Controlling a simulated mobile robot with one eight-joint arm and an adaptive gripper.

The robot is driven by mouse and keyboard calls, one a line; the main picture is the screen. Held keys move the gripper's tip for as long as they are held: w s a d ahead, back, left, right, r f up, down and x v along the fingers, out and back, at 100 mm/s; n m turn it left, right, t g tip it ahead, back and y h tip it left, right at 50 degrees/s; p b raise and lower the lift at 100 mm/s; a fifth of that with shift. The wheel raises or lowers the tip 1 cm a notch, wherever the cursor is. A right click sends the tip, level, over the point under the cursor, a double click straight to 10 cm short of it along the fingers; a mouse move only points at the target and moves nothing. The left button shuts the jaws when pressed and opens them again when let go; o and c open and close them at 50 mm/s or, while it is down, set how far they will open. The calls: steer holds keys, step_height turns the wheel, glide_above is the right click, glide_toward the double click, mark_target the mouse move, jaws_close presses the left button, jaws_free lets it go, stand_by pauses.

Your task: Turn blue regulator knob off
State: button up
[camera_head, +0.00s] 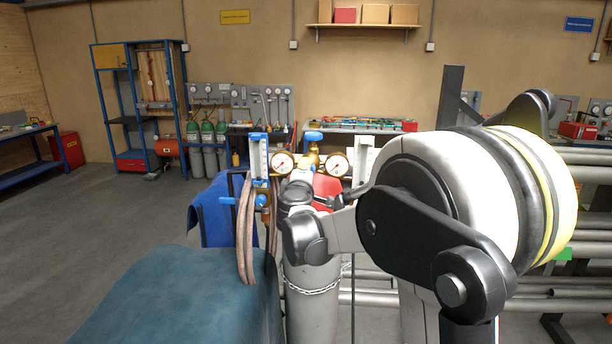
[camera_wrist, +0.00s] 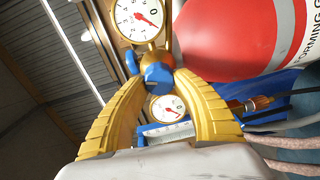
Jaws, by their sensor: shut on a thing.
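The blue regulator knob (camera_wrist: 157,76) is in the middle of the wrist view, between a larger gauge (camera_wrist: 138,20) above it and a smaller-looking gauge (camera_wrist: 168,108) below it. The yellow fingers of my gripper (camera_wrist: 160,70) come up from both sides and are shut on this knob. In the head view, the regulator's two gauges (camera_head: 282,162) stand above a grey gas cylinder (camera_head: 311,305). A blue knob (camera_head: 313,136) shows between and above them. My wrist covers part of the regulator there, and I cannot make out my fingers.
A red cylinder top (camera_wrist: 235,35) with lettering fills the upper right of the wrist view. Brown hoses (camera_head: 246,225) hang left of the grey cylinder. Metal pipes (camera_head: 585,240) lie on a rack at right. Open floor (camera_head: 95,235) lies at left.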

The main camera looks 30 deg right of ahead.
steer(key=shift+n+b, duration=0.45)
steer(key=shift+n, duration=1.35)
steer(key=shift+w, duration=0.1)
steer(key=o, duration=1.2)
steer(key=v, duration=1.2)
